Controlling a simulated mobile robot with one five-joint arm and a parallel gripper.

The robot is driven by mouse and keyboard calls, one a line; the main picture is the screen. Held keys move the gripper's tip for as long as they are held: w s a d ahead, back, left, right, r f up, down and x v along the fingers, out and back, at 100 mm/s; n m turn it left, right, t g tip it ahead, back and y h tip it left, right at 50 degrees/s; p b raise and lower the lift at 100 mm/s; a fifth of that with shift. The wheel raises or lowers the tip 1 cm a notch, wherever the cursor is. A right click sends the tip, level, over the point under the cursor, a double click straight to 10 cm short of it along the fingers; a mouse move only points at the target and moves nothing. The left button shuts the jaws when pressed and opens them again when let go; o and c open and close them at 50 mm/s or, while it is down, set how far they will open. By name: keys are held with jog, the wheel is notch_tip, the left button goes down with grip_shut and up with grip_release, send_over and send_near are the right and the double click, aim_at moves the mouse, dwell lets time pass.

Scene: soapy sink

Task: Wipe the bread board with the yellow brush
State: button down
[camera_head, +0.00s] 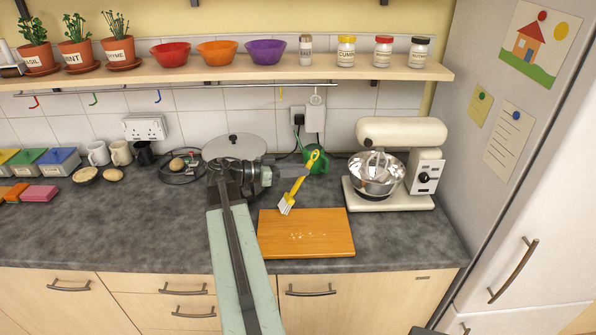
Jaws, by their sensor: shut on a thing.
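The wooden bread board (325,222) lies flat near the counter's front edge, just right of my arm. A small patch of pale crumbs (306,236) is on its middle. The yellow brush (297,188) is tilted, its handle up and its pale bristles down at the board's back left part. I cannot tell whether the bristles touch the board. My gripper (303,172) is shut on the brush's handle, behind the board's back edge. The fingers are small and dark in this view, and my arm hides the counter left of the board.
A cream stand mixer (402,135) with a steel bowl stands right of the board. A green mug (317,160) and a large lidded pot (233,147) stand behind my gripper. Mugs and coloured boxes fill the back left. The front left counter (120,235) is clear.

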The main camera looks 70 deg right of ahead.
jog(key=shift+w+r+p, duration=0.2)
jog(key=shift+r+p, duration=0.55)
jog(key=shift+r, duration=0.3)
jog(key=shift+s+r+p, duration=0.1)
jog(key=shift+r+p, duration=1.2)
jog(key=shift+s, duration=0.1)
